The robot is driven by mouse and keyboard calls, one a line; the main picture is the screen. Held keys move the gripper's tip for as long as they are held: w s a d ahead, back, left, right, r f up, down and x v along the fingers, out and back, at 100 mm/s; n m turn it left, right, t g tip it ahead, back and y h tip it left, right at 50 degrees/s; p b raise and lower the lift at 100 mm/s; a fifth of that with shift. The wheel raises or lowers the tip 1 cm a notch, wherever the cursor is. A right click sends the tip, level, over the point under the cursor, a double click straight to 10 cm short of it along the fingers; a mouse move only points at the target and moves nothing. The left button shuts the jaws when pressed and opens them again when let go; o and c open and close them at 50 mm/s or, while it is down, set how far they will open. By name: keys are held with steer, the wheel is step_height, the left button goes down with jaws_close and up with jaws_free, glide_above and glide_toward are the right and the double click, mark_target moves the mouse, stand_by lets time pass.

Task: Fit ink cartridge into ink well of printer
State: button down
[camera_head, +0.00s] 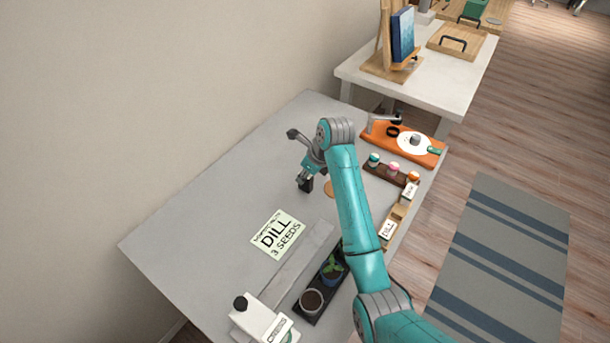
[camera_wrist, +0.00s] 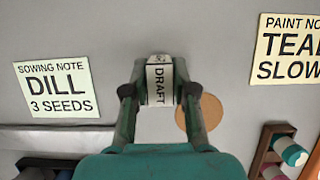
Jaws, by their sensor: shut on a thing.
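My gripper (camera_head: 305,178) is over the grey table (camera_head: 200,235), and its fingers are closed on a small block. In the head view the block looks like a small dark piece below the fingers. I cannot tell whether it touches the table or is an ink cartridge. I cannot make out a printer or an ink well in either view.
A DILL note (camera_head: 277,234) lies left of the gripper; a tan disc (camera_wrist: 203,117) lies close by. A rack of small pots (camera_head: 390,172), an orange board (camera_head: 402,145) and a black tray with plants (camera_head: 323,285) line the right side. A white device (camera_head: 262,318) stands near.

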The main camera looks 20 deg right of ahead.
steer(key=shift+f, duration=0.2)
steer(key=shift+f, duration=0.1)
steer(key=c, duration=0.9)
jaws_free()
steer(key=shift+c, duration=0.2)
